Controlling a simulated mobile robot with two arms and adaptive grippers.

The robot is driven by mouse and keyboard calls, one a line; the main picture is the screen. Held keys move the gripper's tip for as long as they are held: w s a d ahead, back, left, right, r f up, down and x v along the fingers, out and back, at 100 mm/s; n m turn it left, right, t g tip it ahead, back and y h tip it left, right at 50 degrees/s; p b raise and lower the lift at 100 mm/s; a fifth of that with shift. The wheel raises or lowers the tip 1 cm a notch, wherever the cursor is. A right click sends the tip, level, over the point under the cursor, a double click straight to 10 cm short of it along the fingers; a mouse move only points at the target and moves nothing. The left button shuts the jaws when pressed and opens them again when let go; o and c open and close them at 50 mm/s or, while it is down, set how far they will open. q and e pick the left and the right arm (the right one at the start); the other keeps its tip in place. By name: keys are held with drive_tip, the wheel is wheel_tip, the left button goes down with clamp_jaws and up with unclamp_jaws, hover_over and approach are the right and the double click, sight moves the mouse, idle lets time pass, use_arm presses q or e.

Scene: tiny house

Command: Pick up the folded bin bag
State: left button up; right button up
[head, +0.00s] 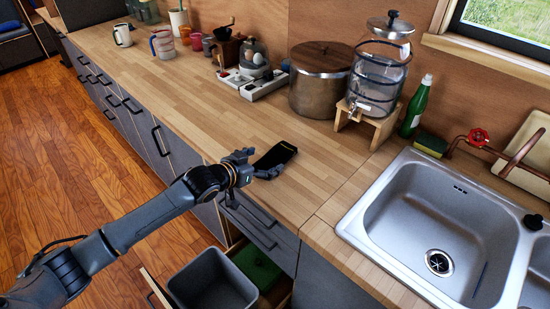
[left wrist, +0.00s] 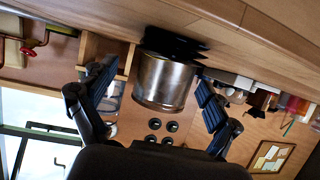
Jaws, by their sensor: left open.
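The folded bin bag (head: 277,155) is a small, flat black packet with a thin yellow line, lying on the wooden counter near its front edge. In the left wrist view, which is upside down, a dark flat shape that looks like the bag (left wrist: 172,42) lies on the counter before the metal pot. My left gripper (head: 261,165) is at the counter's front edge, just beside the near left end of the bag. Its fingers are spread with nothing between them; whether one touches the bag I cannot tell. My right gripper is not in view.
A metal pot (head: 319,79) with a wooden lid and a water dispenser (head: 379,72) stand behind the bag. The sink (head: 430,225) is to the right. Below, an open drawer holds a grey bin (head: 213,283). The counter around the bag is clear.

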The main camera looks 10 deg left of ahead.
sight(273, 158)
use_arm(q)
drive_tip(key=shift+f+p+x, duration=0.15)
drive_tip(key=shift+x, duration=0.95)
drive_tip(key=shift+f+p+x, duration=0.15)
drive_tip(key=shift+x, duration=0.95)
drive_tip(key=shift+a, duration=0.15)
drive_tip(key=shift+s, duration=0.1)
drive_tip(key=shift+c, duration=0.4)
drive_tip(key=c, duration=0.8)
